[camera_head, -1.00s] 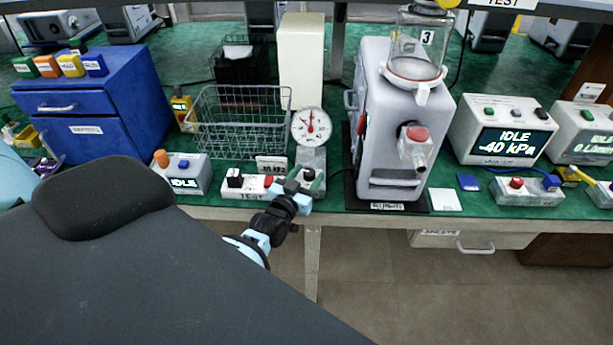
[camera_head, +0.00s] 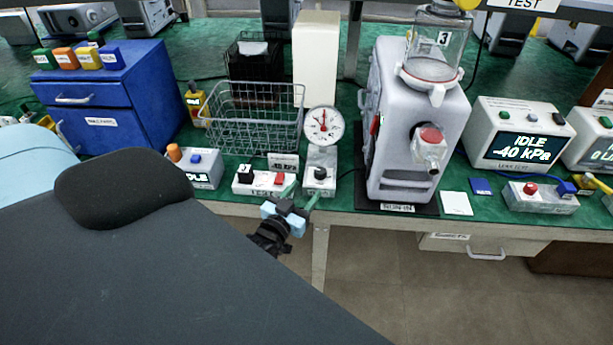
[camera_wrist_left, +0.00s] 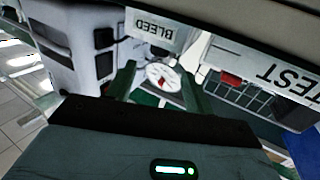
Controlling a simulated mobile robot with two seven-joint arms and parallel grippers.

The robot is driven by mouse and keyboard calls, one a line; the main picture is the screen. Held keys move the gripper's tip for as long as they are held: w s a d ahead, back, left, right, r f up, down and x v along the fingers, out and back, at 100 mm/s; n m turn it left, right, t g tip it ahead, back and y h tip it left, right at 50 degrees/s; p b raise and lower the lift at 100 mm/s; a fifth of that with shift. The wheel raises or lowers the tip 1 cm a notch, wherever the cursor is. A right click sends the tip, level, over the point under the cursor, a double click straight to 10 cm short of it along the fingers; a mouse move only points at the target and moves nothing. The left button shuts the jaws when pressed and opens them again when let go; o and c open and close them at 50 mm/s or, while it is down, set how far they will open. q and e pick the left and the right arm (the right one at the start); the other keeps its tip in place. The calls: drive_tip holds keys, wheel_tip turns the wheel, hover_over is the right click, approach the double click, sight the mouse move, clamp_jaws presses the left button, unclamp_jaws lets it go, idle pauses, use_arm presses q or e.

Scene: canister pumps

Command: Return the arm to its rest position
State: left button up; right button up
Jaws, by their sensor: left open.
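My left gripper (camera_head: 301,194) is open and empty at the front edge of the green bench, just in front of the gauge stand. Its two green fingers are spread apart and also show in the left wrist view (camera_wrist_left: 158,78). The round dial gauge (camera_head: 323,125) stands behind the fingers, and its face shows between them in the left wrist view (camera_wrist_left: 163,77). The grey base with a black knob (camera_head: 320,175) sits below the gauge. My right gripper is not in view.
A TEST box (camera_head: 264,181) with black and red buttons sits left of the gauge. A wire basket (camera_head: 252,118) stands behind it. The grey pump (camera_head: 405,115) stands to the right. A dark grey panel covers the lower left. The floor in front (camera_head: 370,270) is clear.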

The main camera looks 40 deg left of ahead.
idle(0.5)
use_arm(q)
drive_tip(key=s+d+f+m+g+h, duration=0.1)
drive_tip(key=s+d+f+g, duration=0.2)
drive_tip(key=s, duration=0.7)
drive_tip(key=s+d+f+m+g+h, duration=0.1)
drive_tip(key=s+d+f+g, duration=0.2)
drive_tip(key=s+d+f, duration=0.3)
drive_tip(key=s+d+f+m+g+h+p, duration=0.1)
drive_tip(key=s+d+f+g+h, duration=0.1)
drive_tip(key=s, duration=1.1)
drive_tip(key=d+f+g, duration=0.1)
drive_tip(key=d+f, duration=0.1)
drive_tip(key=d, duration=0.1)
drive_tip(key=shift+s+f, duration=0.35)
drive_tip(key=shift+d, duration=0.1)
